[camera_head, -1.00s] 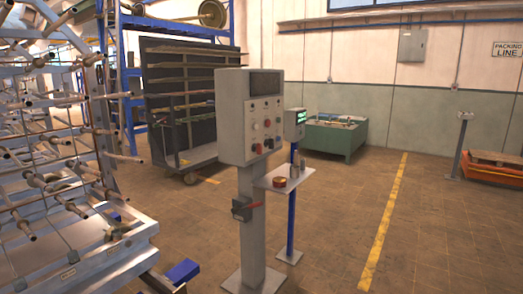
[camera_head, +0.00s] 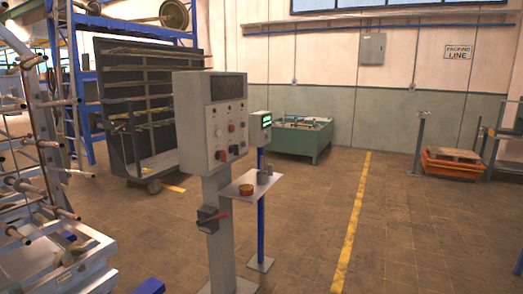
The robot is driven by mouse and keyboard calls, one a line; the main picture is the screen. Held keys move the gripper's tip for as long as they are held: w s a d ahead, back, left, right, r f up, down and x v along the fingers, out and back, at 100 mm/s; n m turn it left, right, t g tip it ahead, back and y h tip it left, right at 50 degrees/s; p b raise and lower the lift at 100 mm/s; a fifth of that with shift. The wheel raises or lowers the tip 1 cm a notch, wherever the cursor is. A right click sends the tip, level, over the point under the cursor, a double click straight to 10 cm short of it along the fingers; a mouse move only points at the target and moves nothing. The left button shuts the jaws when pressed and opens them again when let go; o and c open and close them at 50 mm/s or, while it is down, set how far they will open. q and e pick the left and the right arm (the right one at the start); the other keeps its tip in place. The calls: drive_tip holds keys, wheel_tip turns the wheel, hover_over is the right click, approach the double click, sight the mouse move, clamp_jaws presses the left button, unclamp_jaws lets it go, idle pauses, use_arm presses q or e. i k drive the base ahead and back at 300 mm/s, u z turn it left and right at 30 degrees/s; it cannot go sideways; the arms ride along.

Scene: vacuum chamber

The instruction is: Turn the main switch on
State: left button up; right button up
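A grey control panel (camera_head: 196,125) stands on a grey post (camera_head: 219,250) left of the middle in the head view. Its front has a dark display and several buttons and knobs. A dark switch box with a red handle (camera_head: 216,217) sits low on the post. The handle points out to the right, and I cannot tell from it whether the switch is on. Neither of my grippers shows in the view.
A small shelf (camera_head: 240,186) with a copper-coloured round item juts from the right of the post. A blue stand with a lit screen (camera_head: 265,121) is behind. A metal rack (camera_head: 50,230) fills the left. Open floor (camera_head: 310,235) lies to the right.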

sight(221, 155)
drive_tip(key=z, duration=0.7)
drive_tip(key=i, duration=1.15)
drive_tip(key=z, duration=0.65)
drive_tip(key=i, duration=1.2)
drive_tip(key=u, duration=0.65)
drive_tip(key=i, duration=0.85)
drive_tip(key=u, duration=0.75)
